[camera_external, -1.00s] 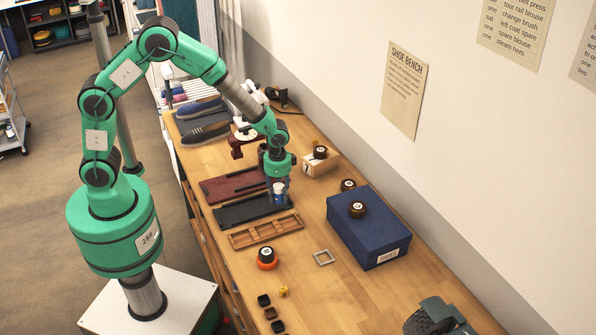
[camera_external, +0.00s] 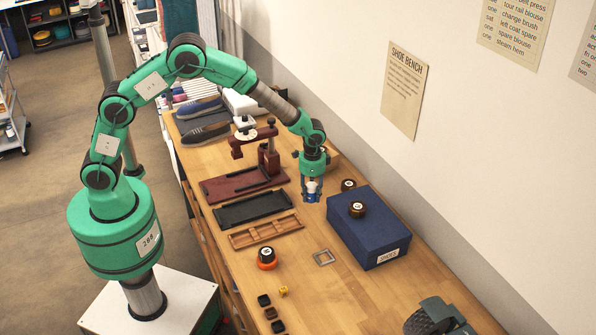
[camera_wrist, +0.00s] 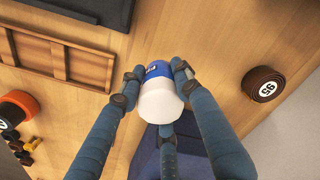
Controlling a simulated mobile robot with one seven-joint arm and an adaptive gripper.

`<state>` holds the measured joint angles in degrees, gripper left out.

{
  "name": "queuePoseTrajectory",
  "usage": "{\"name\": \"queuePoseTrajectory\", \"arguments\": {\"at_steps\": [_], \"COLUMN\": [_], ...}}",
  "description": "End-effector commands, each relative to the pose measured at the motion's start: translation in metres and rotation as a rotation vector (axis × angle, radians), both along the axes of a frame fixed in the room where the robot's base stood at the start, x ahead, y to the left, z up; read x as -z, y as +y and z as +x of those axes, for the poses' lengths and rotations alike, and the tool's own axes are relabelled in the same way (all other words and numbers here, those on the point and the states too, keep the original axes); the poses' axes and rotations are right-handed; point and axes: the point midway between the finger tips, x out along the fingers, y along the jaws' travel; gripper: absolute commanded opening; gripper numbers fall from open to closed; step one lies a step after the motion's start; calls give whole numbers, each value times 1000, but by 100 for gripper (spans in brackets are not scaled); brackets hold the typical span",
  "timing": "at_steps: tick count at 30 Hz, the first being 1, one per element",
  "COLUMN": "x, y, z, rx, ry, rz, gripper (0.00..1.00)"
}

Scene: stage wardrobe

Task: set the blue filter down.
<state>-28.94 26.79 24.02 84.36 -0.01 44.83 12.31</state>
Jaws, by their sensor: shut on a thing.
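The blue filter, a small cylinder with a blue body and a white end, is in my gripper (camera_external: 312,197). It shows in the wrist view (camera_wrist: 158,98), where my gripper's fingers (camera_wrist: 153,84) are shut around its sides, with the white end toward the camera. In the external view the filter (camera_external: 312,186) is partly hidden by the fingers. It is over the bench, just left of the far end of the blue box (camera_external: 345,235). I cannot tell whether its underside is clear of the bench top.
A round brown tin (camera_external: 348,184) stands close right of my gripper; another (camera_external: 357,209) sits on the box. A dark red press (camera_external: 245,183), black tray (camera_external: 252,208) and wooden divided tray (camera_external: 265,231) lie left. Bare wood separates trays and box.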

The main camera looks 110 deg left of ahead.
Motion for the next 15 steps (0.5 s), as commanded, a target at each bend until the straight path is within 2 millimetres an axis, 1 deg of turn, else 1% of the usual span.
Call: {"name": "queuePoseTrajectory", "arguments": {"at_steps": [1, 6, 9, 15], "x": [2, 3, 3, 3], "y": [4, 12, 15, 15], "z": [7, 24, 28, 29], "rx": [0, 0, 0, 0], "ry": [0, -1, 0, 1], "rz": [0, 0, 0, 0], "gripper": [5, 5, 5, 5]}}
